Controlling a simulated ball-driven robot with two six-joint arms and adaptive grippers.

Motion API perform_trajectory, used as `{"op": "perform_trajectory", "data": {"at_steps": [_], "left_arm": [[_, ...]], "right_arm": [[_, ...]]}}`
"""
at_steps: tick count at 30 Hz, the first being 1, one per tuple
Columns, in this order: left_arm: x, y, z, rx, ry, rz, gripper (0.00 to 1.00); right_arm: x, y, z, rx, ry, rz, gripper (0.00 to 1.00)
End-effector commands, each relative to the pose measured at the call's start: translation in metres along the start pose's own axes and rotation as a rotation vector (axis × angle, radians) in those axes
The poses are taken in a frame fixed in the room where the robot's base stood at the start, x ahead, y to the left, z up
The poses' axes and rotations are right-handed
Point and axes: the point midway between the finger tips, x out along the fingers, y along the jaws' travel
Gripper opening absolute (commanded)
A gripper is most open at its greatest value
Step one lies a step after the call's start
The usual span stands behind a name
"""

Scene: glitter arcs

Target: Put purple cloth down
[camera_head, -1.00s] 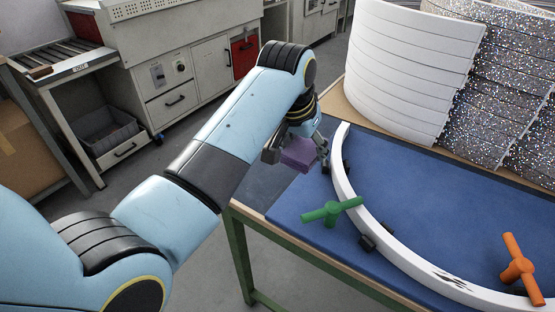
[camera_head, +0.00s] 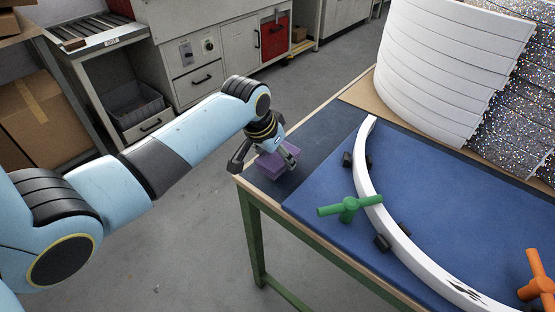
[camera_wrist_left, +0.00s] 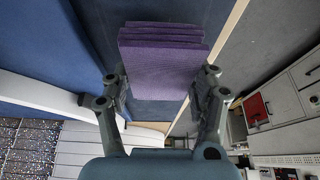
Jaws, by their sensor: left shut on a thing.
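The purple cloth (camera_head: 269,165) is a folded, layered block in the head view, at the table's near left corner. It also shows in the left wrist view (camera_wrist_left: 160,62), between the two fingers. My left gripper (camera_head: 268,160) is shut on it. The cloth is over or on the dark blue strip at the left end of the table (camera_head: 303,251); I cannot tell whether it touches the surface. My right gripper is not in view.
A white curved strip (camera_head: 382,213) lies on the blue mat (camera_head: 330,190), with black blocks along it. A green T-handle (camera_head: 349,208) and an orange one (camera_head: 540,285) stand by it. Stacked white arcs (camera_head: 440,65) and glitter arcs (camera_head: 520,110) fill the back right.

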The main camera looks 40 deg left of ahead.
Motion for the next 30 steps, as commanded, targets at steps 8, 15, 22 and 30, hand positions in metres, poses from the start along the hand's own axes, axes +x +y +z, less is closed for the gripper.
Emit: {"op": "perform_trajectory", "data": {"at_steps": [8, 15, 22, 30], "left_arm": [[0.017, 0.000, 0.006, 0.001, 0.002, -0.001, 0.35], [0.020, 0.001, 0.008, 0.001, 0.001, 0.000, 0.35], [0.020, 0.001, 0.008, 0.001, 0.001, 0.000, 0.84], [0.018, 0.001, 0.007, 0.001, 0.001, -0.001, 0.84]], "right_arm": [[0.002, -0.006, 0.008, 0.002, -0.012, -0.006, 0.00], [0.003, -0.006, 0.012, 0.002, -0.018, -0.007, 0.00], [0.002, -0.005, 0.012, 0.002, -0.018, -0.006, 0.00], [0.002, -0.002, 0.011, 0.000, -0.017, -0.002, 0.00]]}}
